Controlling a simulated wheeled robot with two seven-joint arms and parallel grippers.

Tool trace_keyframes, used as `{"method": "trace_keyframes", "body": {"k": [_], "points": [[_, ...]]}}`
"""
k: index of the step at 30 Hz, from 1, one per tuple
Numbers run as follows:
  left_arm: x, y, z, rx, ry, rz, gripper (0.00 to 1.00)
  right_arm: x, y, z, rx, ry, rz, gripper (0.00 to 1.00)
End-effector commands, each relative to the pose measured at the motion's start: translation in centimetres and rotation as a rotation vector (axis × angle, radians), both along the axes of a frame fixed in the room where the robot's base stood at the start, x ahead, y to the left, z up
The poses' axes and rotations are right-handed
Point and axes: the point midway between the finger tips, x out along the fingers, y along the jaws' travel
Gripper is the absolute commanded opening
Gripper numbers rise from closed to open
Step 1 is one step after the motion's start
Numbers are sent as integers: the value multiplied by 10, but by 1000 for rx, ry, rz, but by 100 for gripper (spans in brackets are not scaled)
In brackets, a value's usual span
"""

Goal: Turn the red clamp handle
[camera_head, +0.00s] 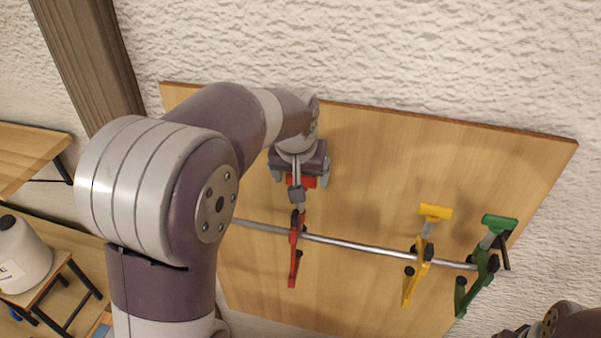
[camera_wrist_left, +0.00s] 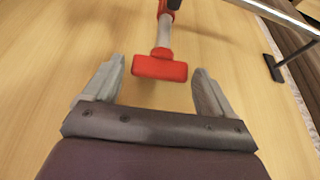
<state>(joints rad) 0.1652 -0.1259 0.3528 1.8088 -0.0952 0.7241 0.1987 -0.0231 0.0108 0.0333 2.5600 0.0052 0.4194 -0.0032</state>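The red clamp (camera_head: 295,250) sits on a metal rail across the wooden board. Its red T-shaped handle (camera_head: 302,182) is at the upper end, partly hidden under my left gripper (camera_head: 300,178). In the left wrist view the handle's red crossbar (camera_wrist_left: 160,68) lies between the two grey fingertips of the left gripper (camera_wrist_left: 157,72). The fingers are spread, with a gap on both sides of the crossbar, so they are apart from it. My right gripper is out of sight; only a piece of what appears to be my right arm shows at the bottom right corner.
A yellow clamp (camera_head: 418,268) and a green clamp (camera_head: 481,273) sit farther right on the same metal rail (camera_head: 360,245). The wooden board (camera_head: 370,150) stands against a rough white wall. A pale container (camera_head: 22,258) stands on a small stand at the far left.

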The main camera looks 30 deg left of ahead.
Motion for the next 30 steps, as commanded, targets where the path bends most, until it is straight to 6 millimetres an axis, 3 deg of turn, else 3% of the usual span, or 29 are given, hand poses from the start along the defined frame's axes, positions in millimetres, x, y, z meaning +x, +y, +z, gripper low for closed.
{"method": "trace_keyframes", "body": {"k": [11, 17, 18, 21, 25, 30], "points": [[-1, -1, 6, 1, -5, -1, 94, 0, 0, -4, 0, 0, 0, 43], [-19, -7, 47, 2, -9, -3, 94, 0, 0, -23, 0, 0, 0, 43], [-23, -9, 72, 0, -5, -3, 94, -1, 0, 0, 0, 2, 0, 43], [-33, -12, 99, 0, -2, -2, 94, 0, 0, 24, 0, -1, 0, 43], [-41, -14, 116, 1, -1, -1, 94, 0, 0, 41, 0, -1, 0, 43], [-45, -16, 119, 1, -1, -1, 94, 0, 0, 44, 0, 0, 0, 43]]}}
